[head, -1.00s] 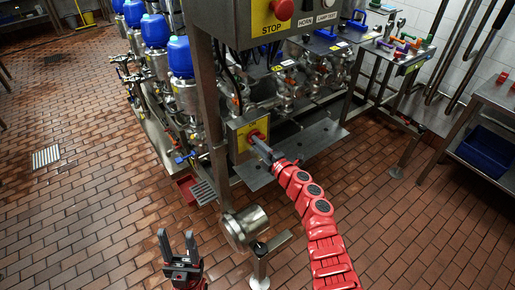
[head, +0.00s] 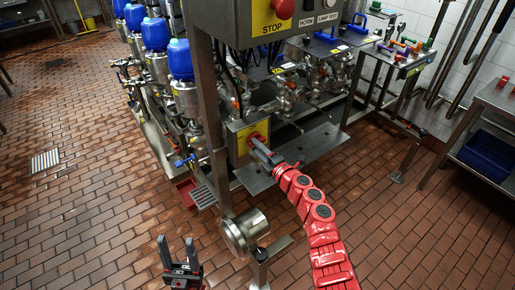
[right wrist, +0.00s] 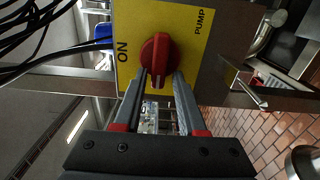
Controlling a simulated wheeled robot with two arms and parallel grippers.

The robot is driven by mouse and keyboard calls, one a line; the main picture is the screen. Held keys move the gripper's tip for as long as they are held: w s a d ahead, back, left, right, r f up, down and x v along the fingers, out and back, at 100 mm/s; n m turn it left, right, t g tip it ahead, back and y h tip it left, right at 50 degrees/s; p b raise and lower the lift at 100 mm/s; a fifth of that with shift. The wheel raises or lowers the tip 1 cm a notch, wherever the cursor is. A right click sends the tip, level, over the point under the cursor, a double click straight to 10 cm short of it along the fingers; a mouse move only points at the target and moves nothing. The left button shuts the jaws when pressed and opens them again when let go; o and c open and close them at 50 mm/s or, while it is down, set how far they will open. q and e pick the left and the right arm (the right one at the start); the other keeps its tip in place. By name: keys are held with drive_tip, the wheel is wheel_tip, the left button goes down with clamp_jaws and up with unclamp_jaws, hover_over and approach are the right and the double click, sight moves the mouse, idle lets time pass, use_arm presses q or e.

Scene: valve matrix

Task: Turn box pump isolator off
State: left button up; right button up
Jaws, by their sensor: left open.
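The box pump isolator is a red rotary knob on a yellow plate (head: 239,137) low on the steel frame. In the right wrist view the knob (right wrist: 155,55) sits on the plate (right wrist: 190,22) marked ON at the left and PUMP at the upper right. The knob's grip and white mark point down in that view. In the head view my right gripper (head: 263,150) reaches the plate. My left gripper (head: 177,252) is open and empty at the lower left.
Above is a control box (head: 235,20) with a red stop button (head: 284,8). A steel post (head: 208,110) stands just left of the isolator, and a round steel part (head: 243,232) is below. Black cables (right wrist: 50,30) hang beside the plate. Open tiled floor lies left and right.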

drive_tip(key=shift+o, duration=0.5)
drive_tip(key=b+v, duration=0.2)
drive_tip(key=v, duration=1.5)
drive_tip(key=shift+s+d+r, duration=0.1)
drive_tip(key=shift+s, duration=0.05)
